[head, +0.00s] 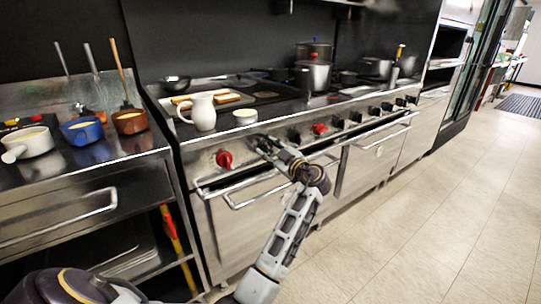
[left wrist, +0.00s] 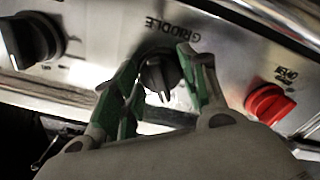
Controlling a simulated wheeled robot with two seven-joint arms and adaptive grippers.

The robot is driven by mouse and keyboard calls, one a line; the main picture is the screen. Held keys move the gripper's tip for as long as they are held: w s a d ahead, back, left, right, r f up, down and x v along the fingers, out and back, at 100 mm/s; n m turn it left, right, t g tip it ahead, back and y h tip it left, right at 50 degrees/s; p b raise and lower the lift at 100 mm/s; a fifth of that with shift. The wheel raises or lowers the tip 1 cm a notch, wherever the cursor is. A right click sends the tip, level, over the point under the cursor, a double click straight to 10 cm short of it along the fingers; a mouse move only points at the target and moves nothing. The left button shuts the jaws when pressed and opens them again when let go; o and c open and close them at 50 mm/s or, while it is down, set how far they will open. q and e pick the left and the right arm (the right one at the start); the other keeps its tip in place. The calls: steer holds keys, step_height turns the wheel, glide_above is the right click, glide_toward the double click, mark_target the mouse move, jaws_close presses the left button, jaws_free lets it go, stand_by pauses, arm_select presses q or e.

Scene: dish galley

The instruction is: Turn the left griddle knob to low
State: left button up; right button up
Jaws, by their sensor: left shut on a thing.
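The left griddle knob (left wrist: 158,76) is black and sits on the steel panel under the word GRIDDLE, which reads upside down in the left wrist view. My left gripper (left wrist: 160,60) is shut on it, with one green-lined finger on each side. The knob's pointer setting cannot be read. My right gripper is not in view.
The red oven knob (left wrist: 270,102) and another black knob (left wrist: 32,40) flank the gripper. Oven door handles (head: 262,192) run below the panel. A white pitcher (head: 203,112) and a small bowl (head: 245,117) stand above near the front edge. The floor at right is clear.

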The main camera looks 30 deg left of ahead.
arm_select(q)
steer(key=shift+r, duration=0.15)
stand_by(0.5)
steer(key=o, duration=0.9)
steer(key=shift+o, duration=0.9)
steer(key=shift+m+p, duration=1.4)
steer(key=shift+p, duration=2.8)
steer(key=shift+m+p, duration=1.8)
steer(key=shift+p, duration=3.15)
steer(key=shift+p, duration=0.4)
